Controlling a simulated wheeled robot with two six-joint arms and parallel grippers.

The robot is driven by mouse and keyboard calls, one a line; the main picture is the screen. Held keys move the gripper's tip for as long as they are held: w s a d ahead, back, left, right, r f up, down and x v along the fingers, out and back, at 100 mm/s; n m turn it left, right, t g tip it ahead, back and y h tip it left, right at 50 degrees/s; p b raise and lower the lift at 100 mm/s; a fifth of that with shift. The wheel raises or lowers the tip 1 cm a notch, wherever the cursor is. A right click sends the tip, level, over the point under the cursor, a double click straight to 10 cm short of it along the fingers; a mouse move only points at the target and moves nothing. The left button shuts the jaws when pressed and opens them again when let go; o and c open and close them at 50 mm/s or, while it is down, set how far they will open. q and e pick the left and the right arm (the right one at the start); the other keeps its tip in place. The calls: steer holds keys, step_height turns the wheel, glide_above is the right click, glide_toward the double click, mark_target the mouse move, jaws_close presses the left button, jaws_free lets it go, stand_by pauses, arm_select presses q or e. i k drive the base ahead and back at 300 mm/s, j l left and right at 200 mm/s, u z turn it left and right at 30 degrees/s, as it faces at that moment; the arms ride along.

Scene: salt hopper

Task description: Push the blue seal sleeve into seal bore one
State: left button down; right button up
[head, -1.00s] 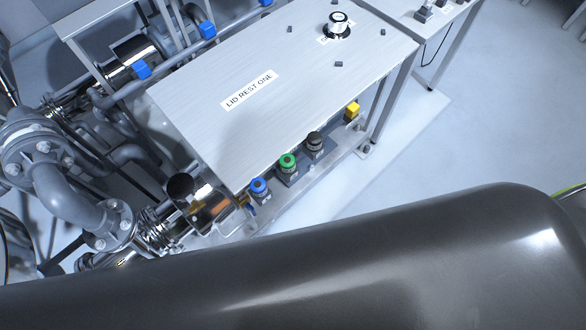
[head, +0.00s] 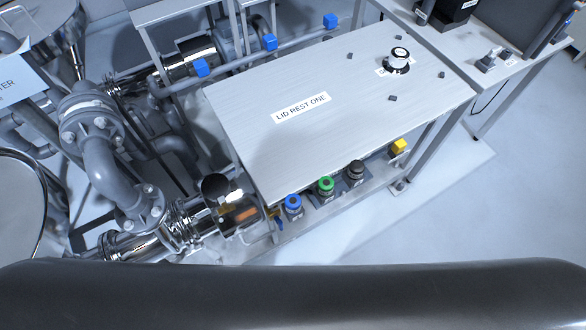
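I cannot make out a blue seal sleeve or a bore labelled one for certain. A blue-topped round fitting (head: 293,204) stands on the low shelf under the front edge of the metal table; I cannot tell whether it is part of the task. A shiny open cylindrical housing (head: 236,207) lies left of it, at the end of the pipework, with an orange-brown part showing inside. Neither of my grippers is in view. A large dark rounded shape fills the bottom of the head view and hides what is below it.
The table marked LID REST ONE (head: 335,110) bears a black-and-chrome knob (head: 398,61) and small dark pegs. Green (head: 326,185) and black (head: 355,170) fittings and a yellow block (head: 399,146) line the shelf. Grey pipes (head: 100,160) crowd the left. Floor at right is clear.

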mark_target(293, 201)
steer(key=u, duration=2.15)
steer(key=k+l, duration=1)
steer(key=l, duration=0.1)
